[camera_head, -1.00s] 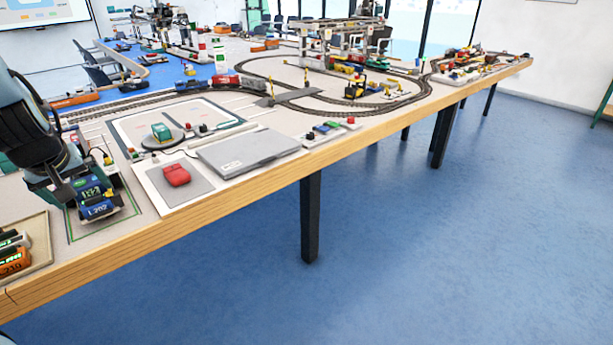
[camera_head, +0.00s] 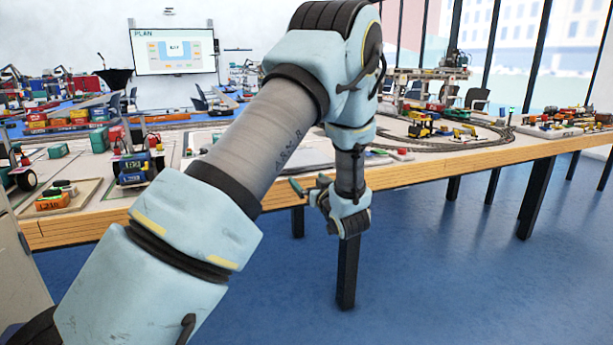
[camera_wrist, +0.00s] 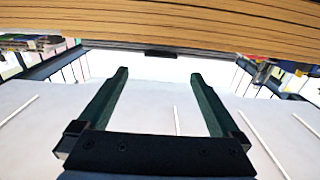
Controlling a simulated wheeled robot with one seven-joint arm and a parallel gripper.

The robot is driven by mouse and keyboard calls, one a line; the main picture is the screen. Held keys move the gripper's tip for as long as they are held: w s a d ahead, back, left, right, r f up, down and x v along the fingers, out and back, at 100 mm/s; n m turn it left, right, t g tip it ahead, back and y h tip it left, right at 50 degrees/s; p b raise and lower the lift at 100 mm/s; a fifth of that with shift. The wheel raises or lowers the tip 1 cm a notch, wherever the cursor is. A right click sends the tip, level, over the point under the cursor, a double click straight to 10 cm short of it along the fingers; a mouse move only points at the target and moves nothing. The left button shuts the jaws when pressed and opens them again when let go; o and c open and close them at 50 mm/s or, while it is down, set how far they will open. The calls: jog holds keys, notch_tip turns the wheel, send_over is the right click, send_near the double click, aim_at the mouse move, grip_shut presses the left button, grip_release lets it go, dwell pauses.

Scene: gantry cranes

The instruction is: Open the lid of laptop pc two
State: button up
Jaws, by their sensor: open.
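A flat grey slab (camera_head: 310,152), seemingly the shut laptop, lies on the table right of my forearm in the head view. My arm hides much of it, and its label cannot be read. My gripper (camera_head: 308,188) is in front of the table's near edge, close below the slab and apart from it. In the wrist view my gripper (camera_wrist: 160,75) is open, with its two dark green fingers wide apart and nothing between them. The laptop cannot be clearly made out there.
The wooden table edge (camera_wrist: 160,28) crosses the top of the wrist view, just beyond the fingertips. Model vehicles (camera_head: 130,165) stand left of my arm. Rail track (camera_head: 470,140) and a yellow forklift (camera_head: 420,128) are at the right. The floor in front is clear.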

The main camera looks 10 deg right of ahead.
jog(key=w+a, duration=0.1)
jog(key=w, duration=0.7)
jog(key=shift+a, duration=0.1)
grip_shut()
dwell(0.6)
